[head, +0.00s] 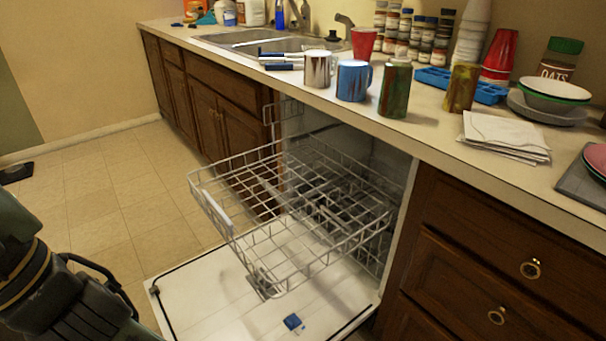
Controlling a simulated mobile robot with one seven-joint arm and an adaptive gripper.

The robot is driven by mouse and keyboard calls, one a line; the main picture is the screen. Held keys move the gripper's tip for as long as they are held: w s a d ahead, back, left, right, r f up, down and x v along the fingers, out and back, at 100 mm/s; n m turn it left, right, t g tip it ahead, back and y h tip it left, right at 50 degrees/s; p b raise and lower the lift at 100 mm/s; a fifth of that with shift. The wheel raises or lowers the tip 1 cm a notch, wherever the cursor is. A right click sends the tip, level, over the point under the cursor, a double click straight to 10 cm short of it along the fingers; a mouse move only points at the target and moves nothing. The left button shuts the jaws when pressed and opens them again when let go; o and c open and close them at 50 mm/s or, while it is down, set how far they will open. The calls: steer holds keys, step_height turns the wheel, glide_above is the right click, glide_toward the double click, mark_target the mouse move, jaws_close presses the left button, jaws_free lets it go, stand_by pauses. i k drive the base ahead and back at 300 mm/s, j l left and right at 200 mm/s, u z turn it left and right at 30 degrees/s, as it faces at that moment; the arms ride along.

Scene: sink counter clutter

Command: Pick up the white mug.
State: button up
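The white mug (318,69) stands upright on the counter near its front edge, just in front of the sink. It is whitish with brown streaks or stains, and its handle is on the right side. A blue mug (353,81) stands close to its right. Part of my arm shows at the lower left, far from the mug and over the floor. My gripper's fingers are not in view.
A green-brown can (395,89) stands right of the blue mug. Blue-handled utensils (283,57) lie left of the white mug. A red cup (363,42) stands behind. Below, the open dishwasher's pulled-out rack (290,210) and lowered door (215,300) fill the floor space.

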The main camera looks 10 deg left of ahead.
mark_target(317, 63)
steer(key=i+l+z, duration=0.1)
steer(key=i+z, duration=0.65)
steer(key=k+l, duration=0.05)
steer(key=k, duration=0.05)
